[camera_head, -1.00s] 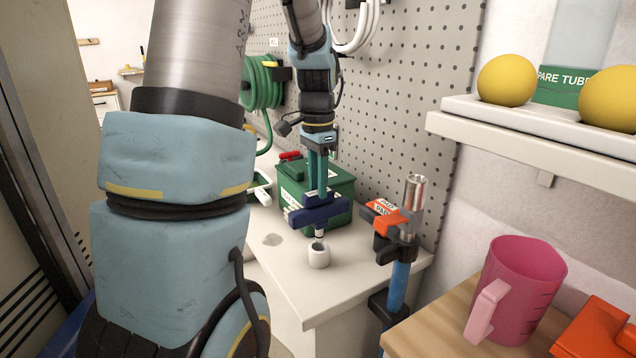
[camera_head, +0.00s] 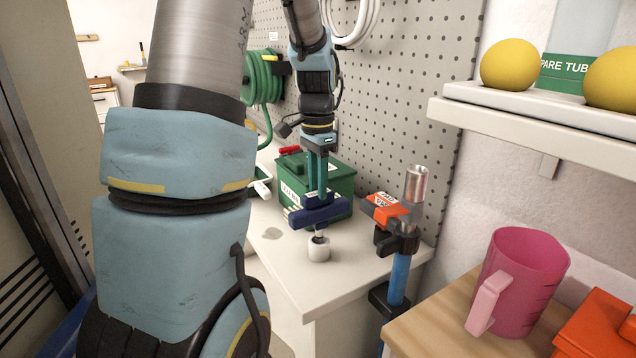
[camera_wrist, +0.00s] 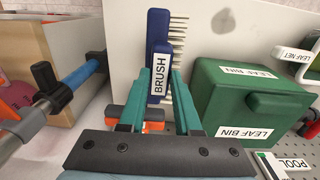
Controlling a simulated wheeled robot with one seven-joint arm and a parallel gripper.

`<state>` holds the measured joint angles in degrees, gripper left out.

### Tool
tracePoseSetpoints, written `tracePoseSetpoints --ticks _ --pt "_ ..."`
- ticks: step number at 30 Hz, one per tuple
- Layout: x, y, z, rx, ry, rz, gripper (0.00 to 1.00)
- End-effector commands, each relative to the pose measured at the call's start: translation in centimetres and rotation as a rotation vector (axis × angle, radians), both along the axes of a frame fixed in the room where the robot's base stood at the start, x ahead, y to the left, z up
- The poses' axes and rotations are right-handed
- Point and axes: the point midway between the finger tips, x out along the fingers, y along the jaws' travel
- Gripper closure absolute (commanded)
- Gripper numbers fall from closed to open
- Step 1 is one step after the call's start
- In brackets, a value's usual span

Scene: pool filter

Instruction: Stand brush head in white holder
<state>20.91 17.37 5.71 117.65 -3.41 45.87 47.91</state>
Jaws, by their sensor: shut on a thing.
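The dark blue brush head (camera_head: 318,213) is held level, with its bristles facing left and its short pale stem pointing down. My gripper (camera_head: 318,193) is shut on it from above, with green fingers. The white holder (camera_head: 319,251), a small round cup, stands on the white bench right below. The stem's lower end is at the cup's mouth and seems to enter it; how deep, I cannot tell. In the wrist view the brush head (camera_wrist: 159,72), labelled BRUSH, sits between the fingertips; the holder is hidden there.
A green leaf bin (camera_head: 334,178) stands close behind the brush. A blue pole (camera_head: 398,280) with an orange-tagged black clamp (camera_head: 398,236) rises at the bench's right edge. A pink jug (camera_head: 520,275) stands on the wooden top (camera_head: 437,325). Bare bench lies left of the holder.

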Motion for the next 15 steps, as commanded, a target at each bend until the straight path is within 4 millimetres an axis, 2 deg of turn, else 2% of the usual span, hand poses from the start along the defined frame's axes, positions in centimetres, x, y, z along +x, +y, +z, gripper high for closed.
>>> tracePoseSetpoints --ticks 15 --pt "0.02 0.00 -1.15 0.000 0.000 0.000 1.00"
